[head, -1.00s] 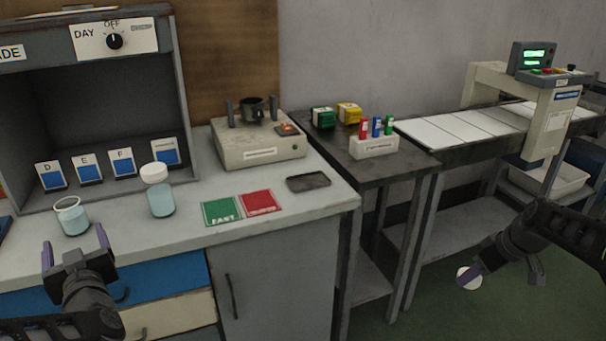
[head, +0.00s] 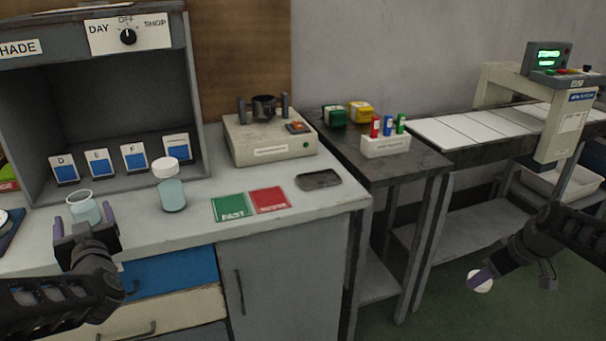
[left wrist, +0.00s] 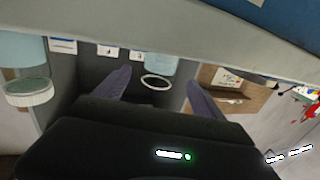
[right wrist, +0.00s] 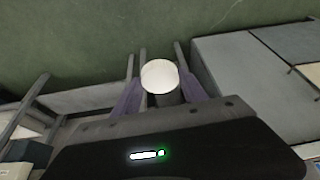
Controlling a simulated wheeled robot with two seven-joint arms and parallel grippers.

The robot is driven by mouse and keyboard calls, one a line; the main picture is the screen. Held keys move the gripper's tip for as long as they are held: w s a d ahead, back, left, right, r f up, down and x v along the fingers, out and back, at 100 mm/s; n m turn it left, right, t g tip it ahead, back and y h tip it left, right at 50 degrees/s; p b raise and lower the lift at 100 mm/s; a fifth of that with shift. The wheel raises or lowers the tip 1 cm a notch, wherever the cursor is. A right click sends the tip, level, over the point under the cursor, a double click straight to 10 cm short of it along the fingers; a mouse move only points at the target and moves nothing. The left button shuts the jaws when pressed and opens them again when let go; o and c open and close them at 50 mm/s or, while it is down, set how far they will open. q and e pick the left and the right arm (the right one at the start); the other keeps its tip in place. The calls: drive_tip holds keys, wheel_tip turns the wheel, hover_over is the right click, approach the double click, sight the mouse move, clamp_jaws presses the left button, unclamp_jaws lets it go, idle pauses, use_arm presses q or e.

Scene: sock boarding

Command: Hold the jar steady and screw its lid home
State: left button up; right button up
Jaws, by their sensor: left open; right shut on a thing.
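An open jar (head: 84,208) of pale blue liquid stands near the counter's left front edge, its rim bare. My left gripper (head: 84,220) is open in front of it, and the fingers appear either side of it. In the left wrist view, upside down, the jar (left wrist: 160,66) shows between the spread fingers; I cannot tell whether they touch it. My right gripper (head: 480,274) is shut on a white round lid (head: 481,284), away from the counter, over the green floor. The lid (right wrist: 160,76) also shows between the fingers in the right wrist view.
A second jar (head: 172,196) with a white lid stands right of the open jar. Green and red cards (head: 231,208), a dark tray (head: 318,180) and a beige device (head: 270,145) are further right. The shade cabinet (head: 60,120) stands behind.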

sight(84, 212)
use_arm(q)
drive_tip(key=shift+w, duration=0.1)
drive_tip(key=shift+x, duration=2.65)
drive_tip(key=shift+f, duration=0.1)
drive_tip(key=c, duration=1.6)
